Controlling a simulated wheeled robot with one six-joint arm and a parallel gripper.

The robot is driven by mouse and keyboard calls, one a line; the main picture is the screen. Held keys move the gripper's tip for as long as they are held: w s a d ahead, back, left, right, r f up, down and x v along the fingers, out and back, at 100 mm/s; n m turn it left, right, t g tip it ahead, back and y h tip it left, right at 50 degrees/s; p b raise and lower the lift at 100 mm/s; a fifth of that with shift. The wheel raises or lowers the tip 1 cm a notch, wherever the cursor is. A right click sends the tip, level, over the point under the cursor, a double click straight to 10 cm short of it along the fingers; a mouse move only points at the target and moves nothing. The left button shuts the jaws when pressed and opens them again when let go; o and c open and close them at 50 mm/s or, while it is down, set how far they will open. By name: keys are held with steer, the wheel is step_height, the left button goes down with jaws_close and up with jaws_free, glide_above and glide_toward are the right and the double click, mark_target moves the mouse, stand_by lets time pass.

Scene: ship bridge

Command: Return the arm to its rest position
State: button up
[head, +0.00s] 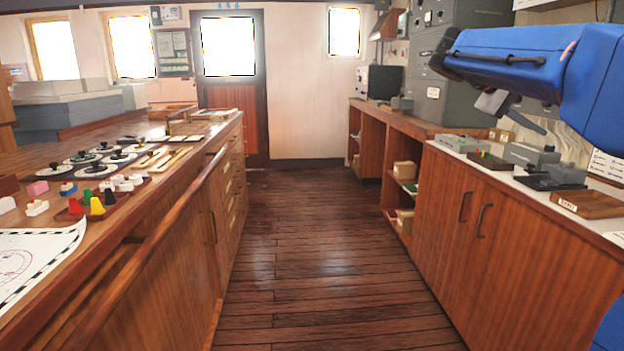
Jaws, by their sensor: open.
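My blue arm (540,65) reaches in from the right edge at the upper right, raised above the right-hand counter. My gripper (514,116) shows partly below the blue link, as grey and dark finger parts that stand apart. It is open, with nothing seen between the fingers. The rest of the gripper is hidden behind the arm. It looks clear of the counter and the things on it.
The right counter (455,165) carries grey devices (530,156) and a wooden tray (588,203). Grey wall cabinets (432,95) stand behind. The left counter (150,215) holds a chart (30,262), coloured pieces and round dials. The wooden floor (290,250) between is clear.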

steer(key=s+a+f+t+y, duration=0.1)
steer(key=s+a+f+y, duration=0.3)
steer(key=f, duration=0.9)
steer(key=s+a+f+t+y, duration=0.2)
steer(key=s+a+f+y, duration=0.2)
steer(key=s+a+f, duration=0.7)
steer(key=s+a+f+t+y, duration=0.2)
steer(key=s+a+f+y, duration=0.2)
steer(key=s+a+f, duration=0.4)
steer(key=s+f, duration=0.5)
steer(key=f, duration=0.2)
steer(key=shift+f+n+y, duration=0.2)
steer(key=shift+n+y, duration=0.2)
